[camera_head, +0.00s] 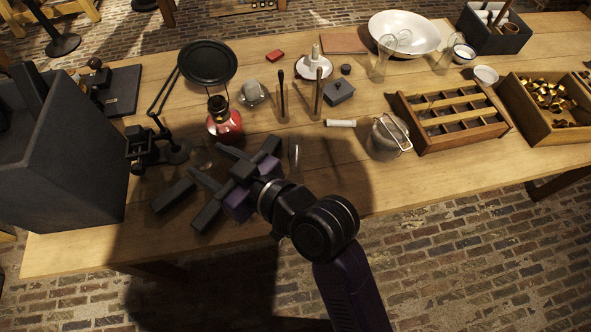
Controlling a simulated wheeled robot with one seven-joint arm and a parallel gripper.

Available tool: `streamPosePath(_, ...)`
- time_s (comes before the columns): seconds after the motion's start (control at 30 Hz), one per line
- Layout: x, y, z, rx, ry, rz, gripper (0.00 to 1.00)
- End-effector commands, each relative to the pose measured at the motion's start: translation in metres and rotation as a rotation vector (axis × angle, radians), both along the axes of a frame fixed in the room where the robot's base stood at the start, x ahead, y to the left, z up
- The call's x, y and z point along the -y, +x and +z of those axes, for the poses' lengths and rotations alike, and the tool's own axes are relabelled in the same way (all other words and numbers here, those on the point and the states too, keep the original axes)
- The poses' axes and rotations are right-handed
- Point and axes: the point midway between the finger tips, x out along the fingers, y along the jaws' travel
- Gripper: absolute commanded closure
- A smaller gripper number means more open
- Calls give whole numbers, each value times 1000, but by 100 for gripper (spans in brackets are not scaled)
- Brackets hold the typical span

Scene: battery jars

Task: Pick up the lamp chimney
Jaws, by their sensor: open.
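A small clear glass piece (201,158), likely the lamp chimney, is on the table just below the red lamp. It is faint and partly hard to make out. My gripper (205,160) reaches in from the lower right with its jaws open. Its fingertips are close to the glass, one on either side of it in the picture; I cannot tell whether they touch it or are above it. The red lamp (225,124) with a black top stands just beyond. Taller clear glass vessels (382,66) stand at the back right.
A black jointed stand (172,150) is close to the left of my gripper, with a big dark box (60,160) beyond. The front right table strip is bare.

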Motion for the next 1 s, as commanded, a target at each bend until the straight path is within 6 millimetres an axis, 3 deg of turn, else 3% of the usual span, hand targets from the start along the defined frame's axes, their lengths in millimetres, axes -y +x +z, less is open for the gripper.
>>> streamPosePath(0.1, -23, 5, 13, 70, -117, 172, 49)
streamPosePath(0.2, -34, 4, 16, 118, -233, 313, 49)
streamPosePath(0.33, -34, 5, 13, 176, -408, 487, 49)
streamPosePath(0.43, -22, 8, 9, 212, -557, 614, 49)
streamPosePath(0.57, 8, 18, 3, 237, -771, 766, 49)
streamPosePath(0.8, 91, 46, 9, 205, -1158, 986, 49)
streamPosePath(1.0, 138, 61, 22, 152, -1330, 1072, 49)
